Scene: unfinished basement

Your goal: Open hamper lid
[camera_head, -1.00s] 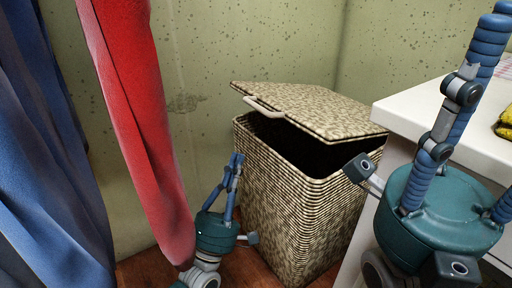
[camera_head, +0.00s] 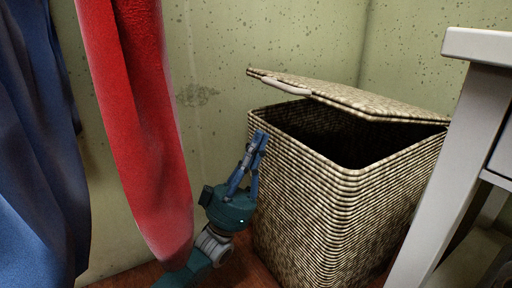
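The woven, speckled beige hamper (camera_head: 335,210) stands in the corner, and its dark inside shows. Its lid (camera_head: 350,97) is partly open and tilted, with the left edge raised highest and a pale handle (camera_head: 287,86) on that edge. My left gripper (camera_head: 261,137) is at the hamper's left side, near the top rim and below the raised lid edge. Its blue fingers point up with the tips close together, and nothing shows between them. I cannot tell whether they touch the hamper. My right gripper is out of view.
A red cloth (camera_head: 140,120) hangs in front of my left arm, with a blue cloth (camera_head: 38,150) further left. A white table (camera_head: 478,48) stands close at the hamper's right. The green wall (camera_head: 300,35) is behind the hamper.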

